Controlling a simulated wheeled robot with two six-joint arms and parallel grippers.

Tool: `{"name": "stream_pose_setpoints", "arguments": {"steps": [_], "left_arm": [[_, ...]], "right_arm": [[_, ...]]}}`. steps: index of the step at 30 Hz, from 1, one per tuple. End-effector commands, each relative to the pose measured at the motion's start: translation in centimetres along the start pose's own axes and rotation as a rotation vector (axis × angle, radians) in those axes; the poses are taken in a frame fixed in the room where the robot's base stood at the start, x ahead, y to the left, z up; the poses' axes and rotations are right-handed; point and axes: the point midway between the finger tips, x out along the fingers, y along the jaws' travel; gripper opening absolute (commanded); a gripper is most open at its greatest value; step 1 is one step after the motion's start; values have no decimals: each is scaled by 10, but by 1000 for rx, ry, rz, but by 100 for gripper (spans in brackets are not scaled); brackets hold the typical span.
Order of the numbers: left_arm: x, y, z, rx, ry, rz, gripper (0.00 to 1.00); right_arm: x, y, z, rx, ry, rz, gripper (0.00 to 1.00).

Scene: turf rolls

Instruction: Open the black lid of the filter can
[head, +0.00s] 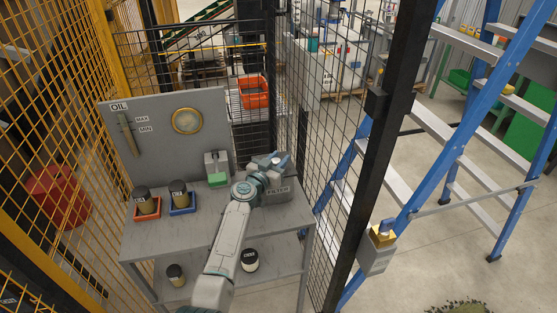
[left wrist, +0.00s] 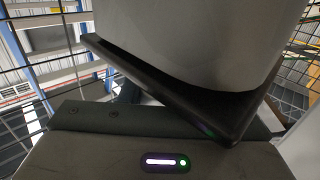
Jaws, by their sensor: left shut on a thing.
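The filter can (head: 277,194) is a grey box with a label on its front, at the right end of the bench top. My left gripper (head: 279,162) is over the can and hides most of its top. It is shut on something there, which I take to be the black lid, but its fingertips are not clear. In the left wrist view a dark flat plate (left wrist: 190,100) runs at a slant under a pale rounded body. I cannot tell for sure how far the lid is raised. My right gripper is not in view.
The grey bench (head: 190,222) also carries a small grey box with a green front (head: 217,172) and two dark-topped jars in a red tray (head: 147,214) and a blue tray (head: 184,210). An OIL panel (head: 165,130) stands behind. Mesh fence (head: 330,150) closes the right side.

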Motion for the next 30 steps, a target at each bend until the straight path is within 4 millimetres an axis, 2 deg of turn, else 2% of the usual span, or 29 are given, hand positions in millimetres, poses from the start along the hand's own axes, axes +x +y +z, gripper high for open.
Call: {"name": "stream_pose_setpoints", "arguments": {"steps": [11, 30], "left_arm": [[4, -5, -14, -100, -105, 0, 0], [21, -22, -37, -368, -370, -1, 0]], "right_arm": [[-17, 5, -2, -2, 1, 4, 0], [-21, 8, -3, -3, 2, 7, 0]]}}
